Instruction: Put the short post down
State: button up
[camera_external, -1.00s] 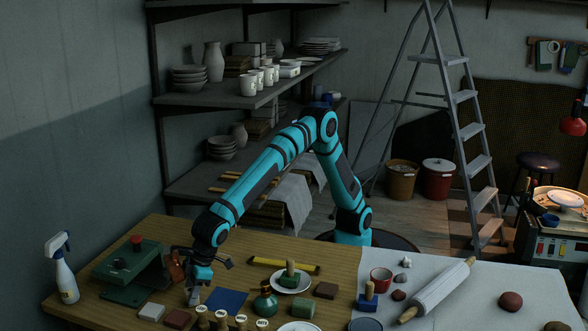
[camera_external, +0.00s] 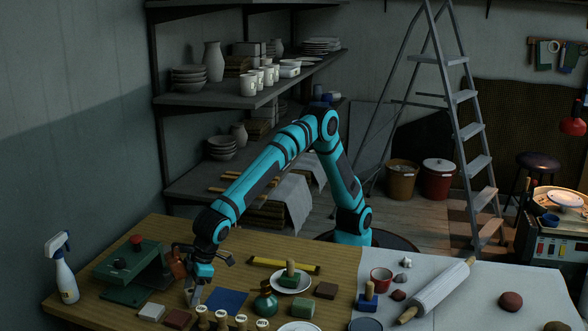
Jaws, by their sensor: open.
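My gripper (camera_external: 198,282) is open, pointing down low over the left part of the wooden table, left of the blue square mat (camera_external: 226,301). A small pale grey upright piece (camera_external: 193,297) shows just below it; I cannot tell whether this is the short post or part of the fingers. A green block with an upright wooden peg (camera_external: 290,273) stands on a white plate (camera_external: 306,286). A blue block with a similar peg (camera_external: 368,297) stands on the pale cloth to the right. No piece is clearly identifiable as the short post.
Several round-topped labelled stamps (camera_external: 221,317) stand at the front edge. A green press (camera_external: 128,272) and spray bottle (camera_external: 62,269) are at the left. A rolling pin (camera_external: 438,291) lies on the cloth.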

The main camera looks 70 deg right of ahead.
jog(key=v, duration=1.1)
